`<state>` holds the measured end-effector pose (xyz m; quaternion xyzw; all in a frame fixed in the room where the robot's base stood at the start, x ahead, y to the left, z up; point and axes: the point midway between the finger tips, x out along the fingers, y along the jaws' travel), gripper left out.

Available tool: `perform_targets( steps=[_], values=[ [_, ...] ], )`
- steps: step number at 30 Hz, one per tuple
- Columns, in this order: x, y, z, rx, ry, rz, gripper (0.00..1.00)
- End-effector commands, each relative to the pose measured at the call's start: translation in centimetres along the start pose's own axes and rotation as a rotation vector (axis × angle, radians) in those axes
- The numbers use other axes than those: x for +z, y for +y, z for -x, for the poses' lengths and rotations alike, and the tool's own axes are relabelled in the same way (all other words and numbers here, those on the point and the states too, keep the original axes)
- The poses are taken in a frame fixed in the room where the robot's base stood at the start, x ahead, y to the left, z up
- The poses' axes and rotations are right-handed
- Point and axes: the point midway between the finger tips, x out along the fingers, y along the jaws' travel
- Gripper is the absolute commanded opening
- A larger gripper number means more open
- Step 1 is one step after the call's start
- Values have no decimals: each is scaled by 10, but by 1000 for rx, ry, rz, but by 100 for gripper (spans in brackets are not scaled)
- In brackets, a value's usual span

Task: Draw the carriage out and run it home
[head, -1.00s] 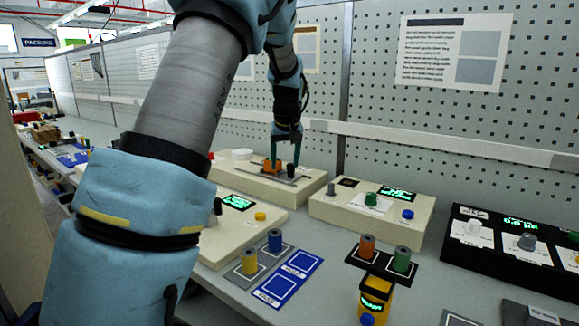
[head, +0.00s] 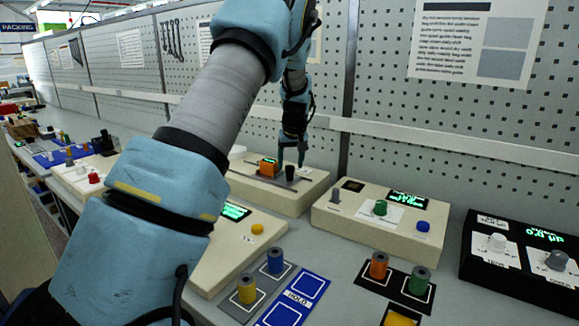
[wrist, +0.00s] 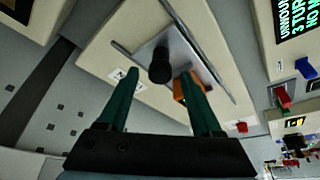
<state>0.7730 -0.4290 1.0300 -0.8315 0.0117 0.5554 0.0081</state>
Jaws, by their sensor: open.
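A beige unit (head: 305,197) at the back of the bench bears a grey plate (head: 259,178). I cannot tell for sure which part is the carriage. My gripper (head: 291,164) points down over the knob, open and empty. In the wrist view, the knob (wrist: 160,66) shows between and beyond the fingertips of my gripper (wrist: 158,80), with no contact visible. The orange block (wrist: 181,91) is partly hidden behind the right finger.
A beige box (head: 372,222) with a green and a blue knob stands right of the unit. Yellow and blue spools (head: 274,261) and orange and green spools (head: 378,266) stand in front. The pegboard wall (head: 400,120) rises close behind.

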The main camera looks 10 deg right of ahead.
Motion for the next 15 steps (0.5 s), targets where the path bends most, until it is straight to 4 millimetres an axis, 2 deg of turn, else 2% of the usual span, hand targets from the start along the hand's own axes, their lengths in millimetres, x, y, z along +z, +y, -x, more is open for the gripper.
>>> perform_targets(
  steps=[6,15],
  values=[
    [0,0,-27,0,-2,0,66],
    [0,0,-36,1,0,0,66]
  ],
)
